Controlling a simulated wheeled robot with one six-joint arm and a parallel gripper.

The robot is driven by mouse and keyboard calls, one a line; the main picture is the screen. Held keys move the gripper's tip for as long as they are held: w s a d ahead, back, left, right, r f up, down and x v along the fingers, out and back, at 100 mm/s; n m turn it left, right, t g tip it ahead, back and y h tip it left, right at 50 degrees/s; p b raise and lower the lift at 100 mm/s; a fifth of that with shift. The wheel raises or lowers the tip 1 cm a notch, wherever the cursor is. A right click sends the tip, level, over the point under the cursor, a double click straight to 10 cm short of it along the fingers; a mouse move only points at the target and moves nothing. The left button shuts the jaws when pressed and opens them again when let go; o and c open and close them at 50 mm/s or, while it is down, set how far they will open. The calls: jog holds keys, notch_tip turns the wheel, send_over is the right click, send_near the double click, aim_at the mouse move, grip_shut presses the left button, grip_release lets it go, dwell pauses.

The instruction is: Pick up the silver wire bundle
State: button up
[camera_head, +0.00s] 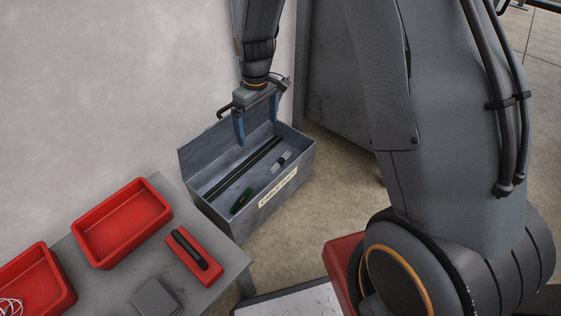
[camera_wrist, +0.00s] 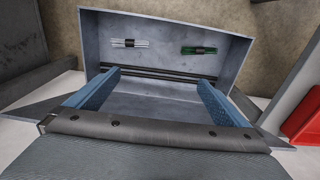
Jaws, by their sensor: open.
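The silver wire bundle (camera_wrist: 130,43) lies in a grey metal bin (camera_wrist: 244,55), with a dark band around its middle. In the head view it is the small pale bundle (camera_head: 281,161) toward the bin's right end. A green wire bundle (camera_wrist: 198,50) lies beside it in the same bin, to the right in the wrist view. My gripper (camera_head: 258,128) is open and empty above the back part of the bin (camera_head: 240,217). In the wrist view its blue fingers (camera_wrist: 159,82) are spread, and the silver bundle lies beyond them, apart from both.
Black rods (camera_head: 242,168) run lengthwise inside the bin. A grey table (camera_head: 200,290) at lower left carries red trays (camera_head: 122,222) and a red block with a black handle (camera_head: 195,256). A pale wall stands behind the bin. Floor is clear in front of it.

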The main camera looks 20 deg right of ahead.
jog(key=w+d+f, duration=0.4)
jog(key=d+f, duration=0.3)
jog(key=f, duration=0.3)
jog(key=n+b, duration=0.1)
jog(key=b, duration=0.1)
send_over(280, 159)
notch_tip(280, 159, down, 7)
jog(key=shift+s+f, duration=0.1)
jog(key=shift+d+f+b, duration=0.1)
jog(key=shift+f+b, duration=1.45)
jog(key=shift+f, duration=1.15)
jog(key=c, duration=0.7)
jog(key=shift+r, duration=0.2)
jog(key=shift+c, duration=0.3)
notch_tip(280, 159, up, 10)
jog(key=p, duration=0.5)
